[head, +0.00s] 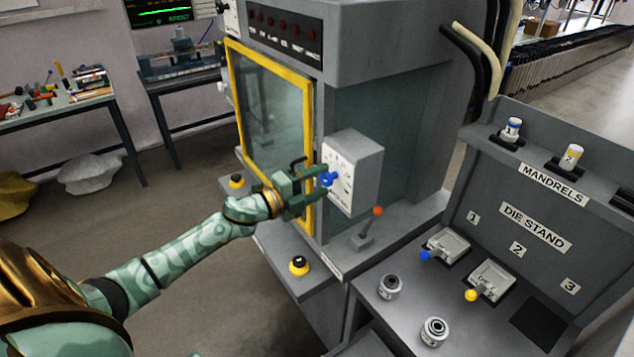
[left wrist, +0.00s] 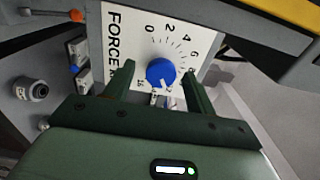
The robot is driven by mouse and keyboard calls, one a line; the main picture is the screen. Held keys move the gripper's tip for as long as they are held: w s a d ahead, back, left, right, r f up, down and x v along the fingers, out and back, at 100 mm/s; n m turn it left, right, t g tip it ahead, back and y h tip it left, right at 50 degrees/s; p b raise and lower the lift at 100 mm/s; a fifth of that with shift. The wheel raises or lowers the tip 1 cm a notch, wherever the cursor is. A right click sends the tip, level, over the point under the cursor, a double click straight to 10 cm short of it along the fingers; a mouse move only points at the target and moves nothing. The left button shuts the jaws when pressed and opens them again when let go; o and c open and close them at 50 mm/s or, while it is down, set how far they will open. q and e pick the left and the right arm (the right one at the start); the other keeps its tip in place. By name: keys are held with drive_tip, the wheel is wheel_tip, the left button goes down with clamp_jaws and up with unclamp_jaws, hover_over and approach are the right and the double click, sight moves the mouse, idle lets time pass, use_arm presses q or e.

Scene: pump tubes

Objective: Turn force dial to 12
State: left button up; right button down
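The blue force dial (head: 328,179) sits on the white face of a grey control box (head: 356,172) on the machine. In the left wrist view the blue dial (left wrist: 161,72) is ringed by a printed scale, with 0, 2, 4, 6 and 16 legible beside the word FORCE. The dial's exact setting cannot be read; a pale mark shows at its lower edge. My left gripper (head: 322,180) is open at the dial, and its fingers (left wrist: 160,68) stand on either side with small gaps. The lower scale is partly hidden by the gripper. My right gripper is not in view.
A yellow-framed glass door (head: 309,150) is just left of the box. A lever with an orange knob (head: 378,211) stands below it. The die stand (head: 535,228) with dies and mandrels is at right. A yellow-and-black button (head: 299,265) is on the front ledge.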

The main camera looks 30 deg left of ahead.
use_arm(q)
drive_tip(key=b+v, duration=0.2)
drive_tip(key=v, duration=1.4)
drive_tip(key=shift+s, duration=0.2)
